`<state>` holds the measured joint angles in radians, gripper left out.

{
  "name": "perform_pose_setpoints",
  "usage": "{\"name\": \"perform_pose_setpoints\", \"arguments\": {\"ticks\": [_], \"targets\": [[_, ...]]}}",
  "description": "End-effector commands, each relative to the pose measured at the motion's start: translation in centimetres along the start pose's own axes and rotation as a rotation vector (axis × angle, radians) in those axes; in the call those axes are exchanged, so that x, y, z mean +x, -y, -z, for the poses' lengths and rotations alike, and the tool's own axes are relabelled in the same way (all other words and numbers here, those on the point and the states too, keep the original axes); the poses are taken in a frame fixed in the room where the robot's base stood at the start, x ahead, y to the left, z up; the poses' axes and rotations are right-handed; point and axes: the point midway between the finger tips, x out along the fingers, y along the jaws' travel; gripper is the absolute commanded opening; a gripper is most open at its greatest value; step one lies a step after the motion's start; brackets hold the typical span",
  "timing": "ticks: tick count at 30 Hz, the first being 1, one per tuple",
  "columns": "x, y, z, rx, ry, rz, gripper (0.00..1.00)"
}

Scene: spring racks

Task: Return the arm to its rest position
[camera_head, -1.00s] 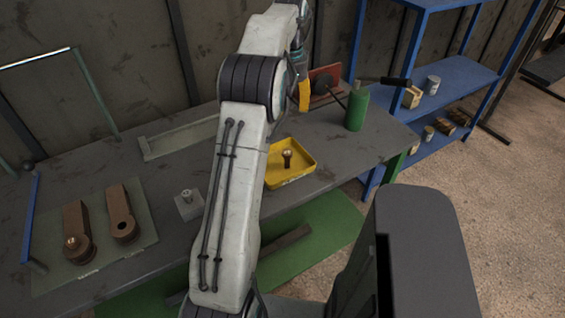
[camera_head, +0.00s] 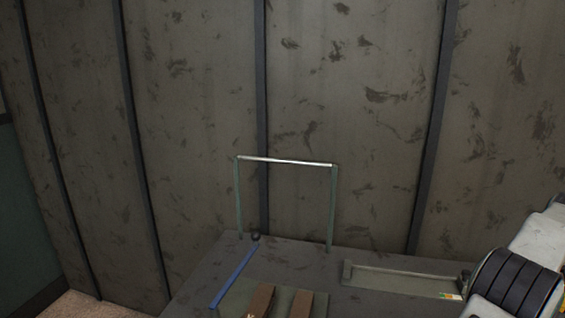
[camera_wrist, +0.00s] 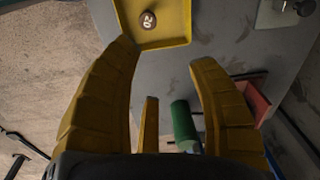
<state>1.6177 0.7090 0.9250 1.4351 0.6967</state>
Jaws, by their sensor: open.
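Beyond the fingertips is a yellow tray (camera_wrist: 180,43) on the grey bench, holding a round brown piece (camera_wrist: 148,20) marked "20". In the head view only part of my white arm shows, at the lower right edge. My gripper is out of that view.
The workbench (camera_head: 215,275) stands against a stained wall. On it are a green frame with a pale top bar (camera_head: 285,160), a blue bar (camera_head: 235,275), two brown parts (camera_head: 262,299) and a shallow tray (camera_head: 405,270). A green cylinder (camera_wrist: 183,122) and red block (camera_wrist: 255,98) show in the wrist view.

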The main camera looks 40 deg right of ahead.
Motion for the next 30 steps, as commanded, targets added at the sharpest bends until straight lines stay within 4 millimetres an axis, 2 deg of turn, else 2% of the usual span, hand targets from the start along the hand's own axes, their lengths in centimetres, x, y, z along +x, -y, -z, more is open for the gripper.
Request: {"name": "perform_pose_setpoints", "arguments": {"ticks": [2,8,12,16,20,23,26,30], "targets": [[0.3,0.6,0.7,-0.093,-0.029,0.022,0.54],[5.1,-0.4,-0.5,-0.318,0.005,-0.003,0.54],[8.1,-2.2,-2.7,-0.436,0.06,-0.031,0.54],[9.0,-4.3,-5.6,-0.546,0.094,-0.043,0.54],[8.6,-5.0,-10.7,-0.695,0.114,-0.045,0.54],[7.6,-5.3,-15.7,-0.823,0.12,-0.044,0.54],[6.3,-5.8,-21.2,-0.962,0.117,-0.039,0.54],[4.5,-7.7,-29.0,-1.155,0.107,-0.029,0.54]]}}
